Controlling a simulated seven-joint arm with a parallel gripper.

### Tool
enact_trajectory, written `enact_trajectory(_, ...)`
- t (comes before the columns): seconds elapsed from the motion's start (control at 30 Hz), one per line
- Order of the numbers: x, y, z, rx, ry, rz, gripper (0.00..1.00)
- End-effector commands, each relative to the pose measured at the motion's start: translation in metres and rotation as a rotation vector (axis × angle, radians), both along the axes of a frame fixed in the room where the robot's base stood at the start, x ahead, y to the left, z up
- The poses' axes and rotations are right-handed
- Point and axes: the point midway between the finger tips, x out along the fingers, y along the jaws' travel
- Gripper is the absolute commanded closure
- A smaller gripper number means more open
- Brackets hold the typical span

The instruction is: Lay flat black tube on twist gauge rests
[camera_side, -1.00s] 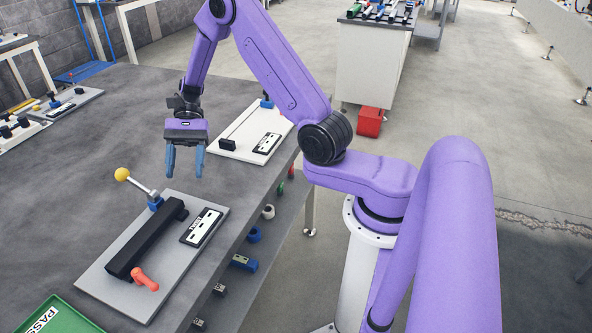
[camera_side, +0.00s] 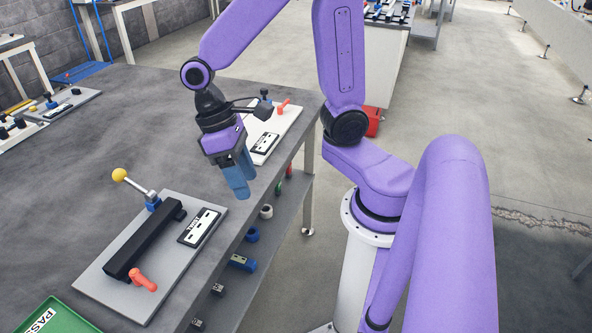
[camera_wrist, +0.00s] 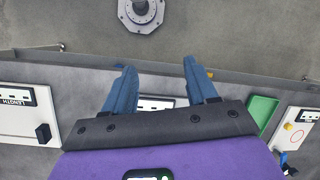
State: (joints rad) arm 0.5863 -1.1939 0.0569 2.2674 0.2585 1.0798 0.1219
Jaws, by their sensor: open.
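The twist gauge is a grey plate (camera_side: 180,262) at the front of the table in the side view, with a TWIST label, a yellow-ball lever and a red handle. The long black tube (camera_side: 145,242) lies along the gauge, and the rests beneath it are hidden. My gripper (camera_side: 237,182) is open and empty, up and to the right of the gauge, apart from the tube. Its blue fingers (camera_wrist: 157,78) are spread in the wrist view, with nothing between them. A gauge label shows beyond them; the tube is not visible there.
The LENGTH gauge (camera_wrist: 24,124) has a white plate and stands behind my gripper in the side view. A green PASS tray (camera_side: 55,318) is at the front left. Below the table edge, a shelf (camera_side: 262,222) holds several small parts. The table's middle is clear.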

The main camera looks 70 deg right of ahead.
Motion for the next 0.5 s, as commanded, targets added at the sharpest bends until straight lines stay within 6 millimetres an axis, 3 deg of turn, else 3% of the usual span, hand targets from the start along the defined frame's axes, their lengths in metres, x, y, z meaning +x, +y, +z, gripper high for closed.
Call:
enact_trajectory(0.3,-0.057,-0.016,0.01,0.042,-0.207,0.429,0.43)
enact_trajectory(0.5,-0.083,-0.025,0.013,0.08,-0.308,0.647,0.43)
